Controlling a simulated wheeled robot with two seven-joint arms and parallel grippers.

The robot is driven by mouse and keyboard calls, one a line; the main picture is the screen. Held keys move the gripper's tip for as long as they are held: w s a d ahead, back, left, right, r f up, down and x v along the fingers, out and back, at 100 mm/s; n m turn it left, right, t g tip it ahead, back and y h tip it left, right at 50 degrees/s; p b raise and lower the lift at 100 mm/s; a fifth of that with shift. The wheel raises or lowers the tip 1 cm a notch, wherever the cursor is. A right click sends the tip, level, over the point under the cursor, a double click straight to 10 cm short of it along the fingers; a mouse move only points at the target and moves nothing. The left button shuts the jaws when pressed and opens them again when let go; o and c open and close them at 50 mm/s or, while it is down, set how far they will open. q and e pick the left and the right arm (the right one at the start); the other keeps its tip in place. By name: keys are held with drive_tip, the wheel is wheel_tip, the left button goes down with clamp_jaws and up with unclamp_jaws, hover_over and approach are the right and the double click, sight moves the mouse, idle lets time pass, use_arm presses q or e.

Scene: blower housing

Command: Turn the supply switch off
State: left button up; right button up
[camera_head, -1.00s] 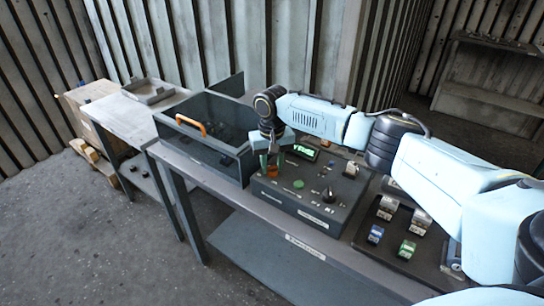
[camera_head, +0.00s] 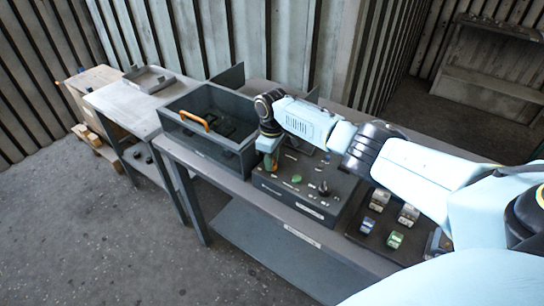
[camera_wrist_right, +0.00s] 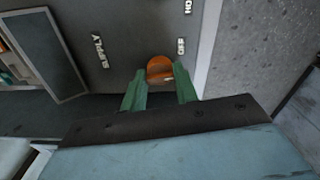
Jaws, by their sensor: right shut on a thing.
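The grey control panel (camera_head: 292,207) stands on the bench, with a black knob (camera_head: 323,188) and a green button (camera_head: 296,179) on its top. An orange switch handle (camera_wrist_right: 160,66) shows in the right wrist view, near a SUPPLY label (camera_wrist_right: 98,51) on the panel face. My right gripper (camera_head: 270,161) is at the panel's left end. In the wrist view its two green fingers (camera_wrist_right: 160,80) stand on either side of the orange handle, shut on it. Part of the handle is hidden by the fingers. My left gripper is not in view.
A dark open bin with an orange handle (camera_head: 195,121) stands left of the panel, close to my right gripper. A dark board (camera_head: 372,228) with several small blocks lies to the right. A lower side table (camera_head: 125,101) with a tray stands further left.

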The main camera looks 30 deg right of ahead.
drive_tip(key=n, duration=0.3)
drive_tip(key=shift+n, duration=1.9)
drive_tip(key=o, duration=1)
drive_tip(key=shift+r, duration=0.15)
wheel_tip(320, 180, up, 13)
drive_tip(key=shift+r, duration=0.1)
